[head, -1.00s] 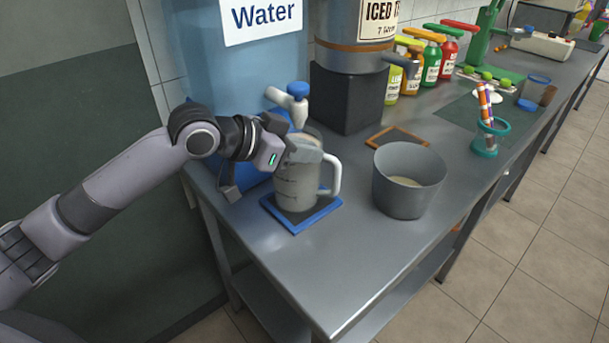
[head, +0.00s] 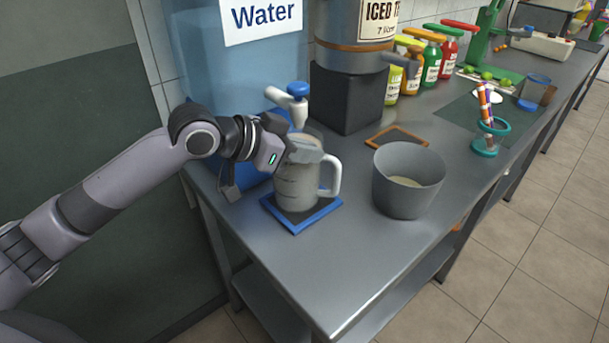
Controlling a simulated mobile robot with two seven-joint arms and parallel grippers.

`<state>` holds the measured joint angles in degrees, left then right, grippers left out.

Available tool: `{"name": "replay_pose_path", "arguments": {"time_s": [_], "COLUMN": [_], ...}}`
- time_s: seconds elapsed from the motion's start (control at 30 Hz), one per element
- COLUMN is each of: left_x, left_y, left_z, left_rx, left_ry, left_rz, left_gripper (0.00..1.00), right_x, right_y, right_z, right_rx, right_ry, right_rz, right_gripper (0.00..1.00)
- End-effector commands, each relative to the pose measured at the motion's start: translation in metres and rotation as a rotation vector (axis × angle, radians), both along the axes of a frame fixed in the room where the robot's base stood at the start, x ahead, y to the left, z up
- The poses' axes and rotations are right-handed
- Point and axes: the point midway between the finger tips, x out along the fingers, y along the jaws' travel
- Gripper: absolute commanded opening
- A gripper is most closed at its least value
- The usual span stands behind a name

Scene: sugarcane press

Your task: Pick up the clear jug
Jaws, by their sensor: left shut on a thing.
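The clear jug (head: 297,188) stands upright on a blue-edged dark mat (head: 313,217) near the left end of the steel counter. Its handle (head: 331,176) points right. My left gripper (head: 297,153) reaches in from the left at the jug's upper part and is shut on it. The far finger and the exact contact are partly hidden. The jug appears to rest on the mat; I cannot tell any gap beneath it. My right gripper is not in view.
A blue water dispenser (head: 235,75) with a blue-topped tap (head: 298,92) stands right behind the jug. A grey bucket (head: 407,182) is to the right, with an iced tea dispenser (head: 350,40) behind. The counter front (head: 330,270) is clear.

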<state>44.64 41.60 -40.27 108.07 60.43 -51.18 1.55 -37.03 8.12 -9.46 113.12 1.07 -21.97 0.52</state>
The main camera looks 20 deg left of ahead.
Motion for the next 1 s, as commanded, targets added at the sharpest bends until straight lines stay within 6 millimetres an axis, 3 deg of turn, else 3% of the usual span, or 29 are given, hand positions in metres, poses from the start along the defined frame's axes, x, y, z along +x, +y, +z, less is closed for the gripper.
{"name": "replay_pose_path", "arguments": {"time_s": [0.57,1.0], "left_x": [0.0,-0.001], "left_y": [0.0,0.002], "left_z": [0.003,0.019], "left_rx": [-0.002,-0.003], "left_ry": [-0.004,-0.009], "left_rz": [-0.001,0.001], "left_gripper": [0.0,0.0], "right_x": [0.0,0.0], "right_y": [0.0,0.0], "right_z": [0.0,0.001], "right_rx": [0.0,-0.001], "right_ry": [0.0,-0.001], "right_rz": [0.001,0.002], "right_gripper": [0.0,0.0]}}
